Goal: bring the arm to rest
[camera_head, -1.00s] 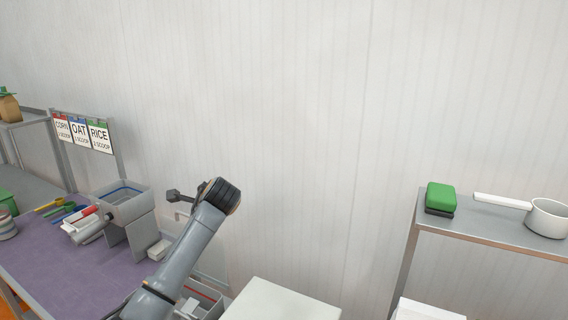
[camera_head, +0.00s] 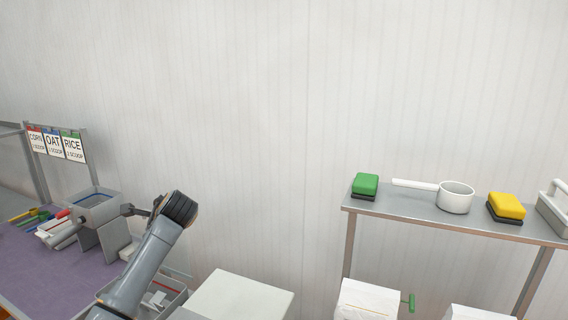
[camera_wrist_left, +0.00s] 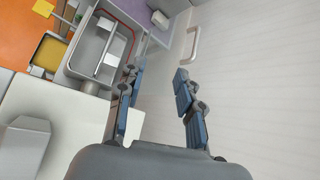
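My left arm (camera_head: 148,262) rises from the lower left in the head view, its dark rounded joint in front of the white wall. My left gripper (camera_wrist_left: 160,76) shows in the left wrist view with its two fingers apart and nothing between them. In the head view only a small dark part of it shows beside the joint, over the back of the purple table (camera_head: 45,262). The left wrist view shows a grey red-rimmed bin (camera_wrist_left: 88,72) beside the left finger and bare wall behind the right finger. My right gripper is not in view.
A white box top (camera_head: 238,297) stands right of the arm. A metal shelf (camera_head: 420,211) holds a green block (camera_head: 366,184), a white pot (camera_head: 455,198) and a yellow block (camera_head: 507,206). A grey hopper (camera_head: 92,208) and labelled cards (camera_head: 53,144) stand on the left.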

